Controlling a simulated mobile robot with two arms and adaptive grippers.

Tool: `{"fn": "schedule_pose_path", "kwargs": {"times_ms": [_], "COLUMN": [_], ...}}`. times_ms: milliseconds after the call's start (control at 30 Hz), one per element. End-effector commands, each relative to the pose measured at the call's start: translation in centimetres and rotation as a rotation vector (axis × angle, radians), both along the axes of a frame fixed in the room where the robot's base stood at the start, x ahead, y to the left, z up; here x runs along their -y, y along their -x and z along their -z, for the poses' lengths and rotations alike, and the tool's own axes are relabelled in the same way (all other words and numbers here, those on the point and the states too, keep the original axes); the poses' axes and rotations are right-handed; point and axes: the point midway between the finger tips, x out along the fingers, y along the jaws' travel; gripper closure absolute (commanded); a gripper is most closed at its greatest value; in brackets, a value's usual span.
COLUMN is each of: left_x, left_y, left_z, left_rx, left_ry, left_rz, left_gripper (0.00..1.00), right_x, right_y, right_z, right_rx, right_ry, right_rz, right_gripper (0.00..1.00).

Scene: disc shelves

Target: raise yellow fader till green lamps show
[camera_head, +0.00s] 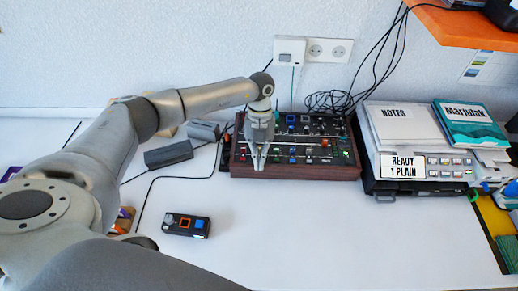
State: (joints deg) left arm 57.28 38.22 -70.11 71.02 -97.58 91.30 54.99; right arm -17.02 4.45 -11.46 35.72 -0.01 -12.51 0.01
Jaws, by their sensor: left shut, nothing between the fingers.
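A mixer (330,171) with a dark panel and a reddish-brown front edge stands at the back middle of the white table. Its panel carries small coloured knobs and caps, among them blue, red, white and green ones. My left gripper (259,164) is over the left part of the panel, pointing down, its fingers shut with nothing between them. It covers part of the panel. I cannot make out the yellow fader, nor tell whether the gripper touches a control. Small green spots (345,153) show at the panel's right; I cannot tell if they are lit lamps. My right gripper is out of view.
A printer-like device (420,185) reading "READY 1 PLAIN" stands right of the mixer, with notes and a book on top. A small black box (186,225) with coloured buttons lies in front. Grey blocks (168,154) and cables lie left. The front middle table is clear.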

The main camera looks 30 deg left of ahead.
Motion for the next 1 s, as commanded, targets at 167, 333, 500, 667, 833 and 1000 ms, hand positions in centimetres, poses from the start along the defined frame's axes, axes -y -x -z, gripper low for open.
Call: {"fn": "schedule_pose_path", "kwargs": {"times_ms": [167, 333, 500, 667, 833, 1000], "left_x": [-0.7, -1.0, -1.1, -1.1, -1.3, -2.0], "left_y": [-1.5, -2.1, -2.3, -2.3, -2.7, -4.1], "left_z": [0.0, 0.1, 0.1, 0.1, 0.3, 0.6], "left_rx": [-0.003, -0.003, -0.003, -0.003, -0.002, 0.0], "left_ry": [-0.001, 0.0, 0.0, 0.0, -0.002, -0.002], "left_rz": [0.001, 0.002, 0.002, 0.002, 0.0, 0.0], "left_gripper": [1.0, 1.0, 1.0, 1.0, 1.0, 1.0], "right_x": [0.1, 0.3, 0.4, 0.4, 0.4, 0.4], "right_y": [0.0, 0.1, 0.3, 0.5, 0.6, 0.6], "right_z": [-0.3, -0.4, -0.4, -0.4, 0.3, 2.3], "right_rx": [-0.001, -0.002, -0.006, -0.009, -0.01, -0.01], "right_ry": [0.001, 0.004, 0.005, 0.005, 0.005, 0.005], "right_rz": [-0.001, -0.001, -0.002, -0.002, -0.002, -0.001], "right_gripper": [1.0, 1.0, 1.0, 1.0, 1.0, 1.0]}}
